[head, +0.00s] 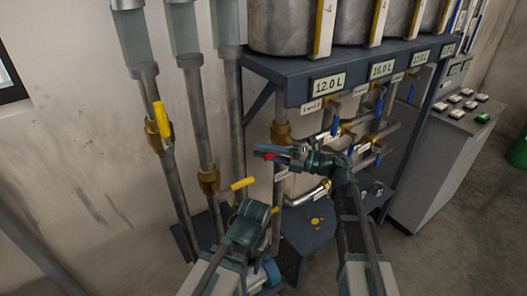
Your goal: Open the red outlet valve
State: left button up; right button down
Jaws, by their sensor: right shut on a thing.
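The red valve handle (266,152) shows as a short lever in the middle of the head view, in front of the brass fittings under the blue rack. My right gripper (286,153) reaches it from the right and is shut on it. The gripper hides part of the handle and most of the valve body behind it. My left arm is folded low in the middle. Its gripper's fingers cannot be made out.
Yellow-handled valves (160,118) sit on the vertical pipes at left. Blue handles (335,126) hang below the rack (290,83), which carries steel tanks (280,28) and litre displays (328,86). A grey console (440,150) with buttons stands at right.

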dwell(0.4)
jog(key=w+d+r+m+t+b, duration=0.1)
jog(key=r+m+t, duration=0.2)
jog(key=m, duration=0.3)
jog(key=w+d+r+m+t+b, duration=0.1)
jog(key=d+r+m+t, duration=0.1)
jog(key=m+t, duration=0.4)
jog(key=w+d+r+m+t+y+b, duration=0.1)
jog(key=r+m+t, duration=0.2)
jog(key=m+t, duration=0.2)
jog(key=shift+w+d+r+m+b, duration=0.15)
jog(key=shift+d+m+b, duration=0.05)
jog(key=shift+m, duration=0.3)
jog(key=shift+w+d+r+m+b, duration=0.1)
jog(key=shift+d+r+m+b, duration=0.1)
jog(key=shift+m, duration=0.3)
jog(key=shift+w+d+r+m+t+h, duration=0.1)
jog(key=shift+w+d+m+t+h, duration=0.25)
jog(key=shift+m+t+h, duration=0.9)
jog(key=shift+w+d+r+m+t+h, duration=0.15)
jog(key=shift+d+m+t+h, duration=0.5)
jog(key=shift+m, duration=0.95)
jog(key=shift+w+d+r+m+t+h, duration=0.1)
jog(key=shift+w+d+m+t+h, duration=0.2)
jog(key=shift+m+t+h, duration=1)
jog(key=shift+w+f+m, duration=0.1)
jog(key=shift+m, duration=0.15)
jog(key=c, duration=0.7)
grip_release()
